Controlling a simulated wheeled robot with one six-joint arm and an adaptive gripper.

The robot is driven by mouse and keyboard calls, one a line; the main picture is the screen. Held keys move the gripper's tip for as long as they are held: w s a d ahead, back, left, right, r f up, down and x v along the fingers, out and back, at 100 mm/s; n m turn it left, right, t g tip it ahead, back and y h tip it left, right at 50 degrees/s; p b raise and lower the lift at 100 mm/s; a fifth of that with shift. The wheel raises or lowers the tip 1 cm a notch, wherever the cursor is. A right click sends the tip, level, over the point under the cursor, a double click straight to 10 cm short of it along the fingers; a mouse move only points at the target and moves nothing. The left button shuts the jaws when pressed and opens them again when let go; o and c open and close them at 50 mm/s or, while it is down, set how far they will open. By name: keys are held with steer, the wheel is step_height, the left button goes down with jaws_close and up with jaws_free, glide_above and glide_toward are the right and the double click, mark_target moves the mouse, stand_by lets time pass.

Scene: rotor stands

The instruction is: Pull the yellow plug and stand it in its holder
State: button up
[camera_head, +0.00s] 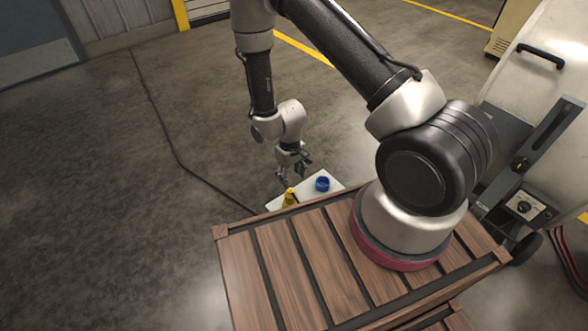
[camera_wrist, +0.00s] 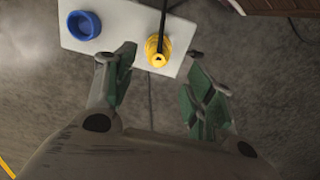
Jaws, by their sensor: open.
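The yellow plug (camera_head: 290,197) stands on a white board (camera_head: 334,180) beyond the far edge of the wooden deck. In the wrist view the plug (camera_wrist: 158,50) has a small dark hole, and a dark strip like a cord or rod crosses it. A blue round cup (camera_head: 322,184), apparently the holder, sits on the same board; it looks empty in the wrist view (camera_wrist: 84,25). My gripper (camera_head: 293,168) is open above the board. In the wrist view the plug appears between my fingertips (camera_wrist: 162,55), with no contact visible. The plug's base is hidden.
The slatted wooden deck (camera_head: 290,265) lies in front of the board. A dark cable (camera_head: 178,155) crosses the concrete floor on the left. A grey machine with a control box (camera_head: 525,205) stands at the right. The floor beyond the board is clear.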

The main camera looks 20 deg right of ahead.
mark_target(290, 190)
steer(key=shift+w+a, duration=0.15)
steer(key=shift+w, duration=0.2)
steer(key=shift+f, duration=0.3)
step_height(290, 190, down, 9)
steer(key=shift+f, duration=0.15)
steer(key=c, duration=0.9)
steer(key=shift+r, duration=3.75)
